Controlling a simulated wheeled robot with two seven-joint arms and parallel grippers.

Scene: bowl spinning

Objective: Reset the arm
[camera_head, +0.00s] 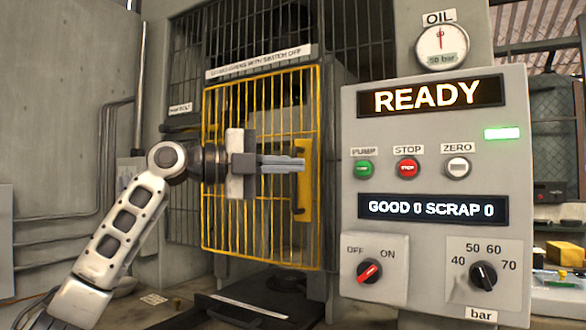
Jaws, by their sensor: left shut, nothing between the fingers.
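My left arm comes in from the lower left. My left gripper (303,164) is shut and empty, level, with its fingers pointing right in front of the yellow barred gate (228,228). The fingertips overlap the gate's yellow handle (304,196) in the picture; I cannot tell whether they touch it. The gate looks closed across the machine's opening. My right gripper is not in view.
A grey control panel (436,240) stands just right of the gripper, with a READY display (430,95), several buttons, a red OFF/ON switch (369,271) and a black pressure knob (483,276). An oil gauge (441,47) sits on top. Yellow blocks (565,254) lie at far right.

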